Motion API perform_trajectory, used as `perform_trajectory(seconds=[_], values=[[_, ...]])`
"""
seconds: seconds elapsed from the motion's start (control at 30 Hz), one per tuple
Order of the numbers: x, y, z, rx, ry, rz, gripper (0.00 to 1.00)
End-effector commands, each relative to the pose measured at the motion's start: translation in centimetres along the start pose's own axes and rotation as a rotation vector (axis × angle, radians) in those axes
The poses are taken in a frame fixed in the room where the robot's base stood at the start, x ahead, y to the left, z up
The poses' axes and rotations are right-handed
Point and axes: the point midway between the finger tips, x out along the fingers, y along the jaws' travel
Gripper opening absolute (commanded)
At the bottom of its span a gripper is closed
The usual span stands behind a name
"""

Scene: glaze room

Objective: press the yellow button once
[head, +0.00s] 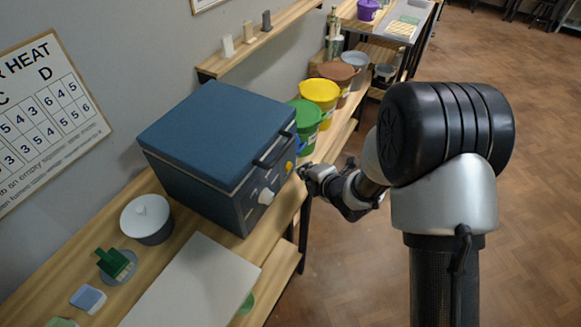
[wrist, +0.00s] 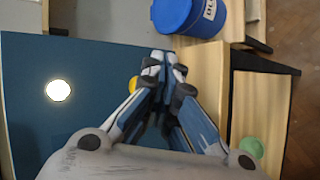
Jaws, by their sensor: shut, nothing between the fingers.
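The kiln (head: 215,135) is a dark blue box on the wooden bench, with a control panel on its right-hand front face. The yellow button (head: 290,166) shows on that panel, beyond a white knob (head: 266,196). My gripper (head: 303,172) is shut and empty, with its tips close to the button; I cannot tell whether they touch. In the wrist view, my gripper's fingertips (wrist: 163,60) are together. A small yellow part, seemingly the button (wrist: 134,84), shows just left of the fingers and is partly hidden by them.
A blue bucket (wrist: 186,14) stands near the fingertips in the wrist view. Green (head: 307,120) and yellow (head: 319,95) buckets stand beyond the kiln. Open floor is at right.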

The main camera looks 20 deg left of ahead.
Motion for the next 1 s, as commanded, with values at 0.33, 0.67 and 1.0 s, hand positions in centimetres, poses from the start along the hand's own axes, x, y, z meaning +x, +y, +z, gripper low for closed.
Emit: perform_trajectory(seconds=[0.33,0.67,1.0], values=[[-1.4,-1.1,1.1,0.002,-0.003,-0.001,0.00],[-3.3,-2.5,2.5,0.001,-0.001,-0.001,0.00],[-3.5,-2.5,2.5,0.000,0.000,-0.001,0.00]])
